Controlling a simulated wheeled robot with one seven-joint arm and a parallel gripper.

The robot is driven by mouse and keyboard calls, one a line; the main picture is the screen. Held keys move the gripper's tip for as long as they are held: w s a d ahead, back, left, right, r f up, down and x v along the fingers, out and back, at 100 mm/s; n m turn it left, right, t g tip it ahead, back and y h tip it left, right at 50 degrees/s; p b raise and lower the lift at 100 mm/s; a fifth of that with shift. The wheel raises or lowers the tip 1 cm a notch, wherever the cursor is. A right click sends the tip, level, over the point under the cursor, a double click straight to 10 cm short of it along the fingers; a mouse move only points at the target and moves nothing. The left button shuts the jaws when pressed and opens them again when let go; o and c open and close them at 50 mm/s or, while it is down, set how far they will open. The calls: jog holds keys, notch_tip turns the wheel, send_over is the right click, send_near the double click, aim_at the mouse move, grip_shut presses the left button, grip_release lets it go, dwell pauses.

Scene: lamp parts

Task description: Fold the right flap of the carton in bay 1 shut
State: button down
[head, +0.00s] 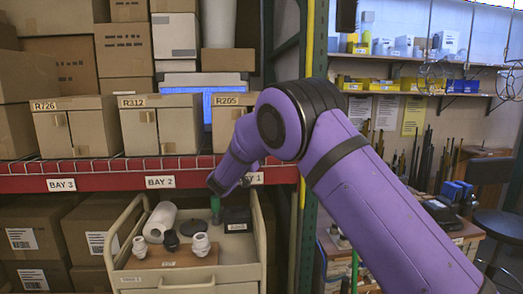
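The carton marked R205 (228,104) stands on the red-edged shelf above the bay 1 label (254,178). My purple arm crosses in front and hides its right side and much of its front. I cannot make out its right flap or tell whether that flap is open. My gripper (216,190) hangs at the low end of the arm, below and in front of the shelf edge, apart from the carton. It is small and dark here, and its fingers cannot be made out.
Cartons R312 (158,125) and R726 (76,128) stand to the left on the same shelf (100,183). Below is a cart (190,279) with a white roll (160,221), several lamp parts and a dark box (237,219). A green post (313,60) stands right of bay 1.

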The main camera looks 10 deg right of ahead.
jog(key=shift+w+a, duration=0.2)
jog(key=shift+a, duration=0.05)
dwell(0.3)
jog(key=c, duration=0.8)
grip_release()
jog(key=shift+o, duration=0.2)
jog(key=v, duration=1)
jog(key=shift+s+a+f, duration=0.15)
jog(key=shift+s+f, duration=0.05)
jog(key=shift+s, duration=0.1)
